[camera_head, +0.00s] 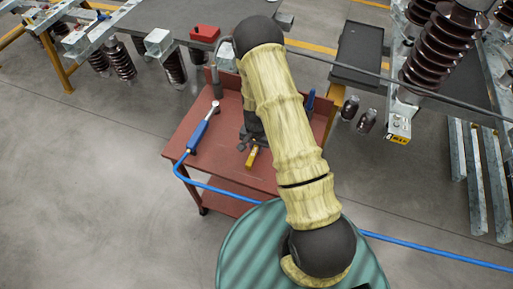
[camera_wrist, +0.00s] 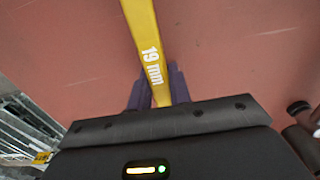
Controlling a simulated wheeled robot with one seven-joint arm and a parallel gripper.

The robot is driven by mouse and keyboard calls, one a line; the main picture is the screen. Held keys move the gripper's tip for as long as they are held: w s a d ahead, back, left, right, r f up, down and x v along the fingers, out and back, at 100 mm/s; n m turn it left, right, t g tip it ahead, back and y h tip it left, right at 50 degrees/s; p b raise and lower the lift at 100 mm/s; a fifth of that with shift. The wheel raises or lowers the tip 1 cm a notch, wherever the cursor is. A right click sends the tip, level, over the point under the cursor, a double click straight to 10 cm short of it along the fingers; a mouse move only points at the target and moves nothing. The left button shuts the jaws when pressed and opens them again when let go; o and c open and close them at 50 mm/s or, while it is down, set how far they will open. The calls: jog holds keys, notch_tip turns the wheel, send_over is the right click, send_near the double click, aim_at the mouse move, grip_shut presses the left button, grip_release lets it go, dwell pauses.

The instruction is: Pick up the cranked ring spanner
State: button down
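The yellow spanner (camera_wrist: 147,42), marked "19 mm", runs down from the top edge of the wrist view to my gripper (camera_wrist: 160,85). The dark purple fingers lie close along both sides of its shank and look shut on it. Its ring ends are not visible in that view. In the head view my gripper (camera_head: 248,139) is low over the red-brown trolley top (camera_head: 222,165), and a short yellow part of the spanner (camera_head: 252,157) shows just below it. My arm hides the rest, and any gap to the trolley top is unclear.
A blue-handled tool (camera_head: 200,133) with a blue hose (camera_head: 215,188) lies at the trolley's left. A blue item (camera_head: 310,100) stands by its right edge. A green ribbed round surface (camera_head: 245,245) is in front. Brown insulators (camera_head: 440,50) stand at right.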

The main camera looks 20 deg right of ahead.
aim_at(256, 147)
jog(key=shift+s+a, duration=0.1)
notch_tip(256, 147, up, 10)
jog(key=shift+r+b, duration=0.1)
jog(key=shift+b, duration=0.7)
dwell(0.3)
notch_tip(256, 147, down, 7)
jog(key=n, duration=0.6)
jog(key=shift+f+n, duration=0.3)
jog(key=shift+n, duration=0.3)
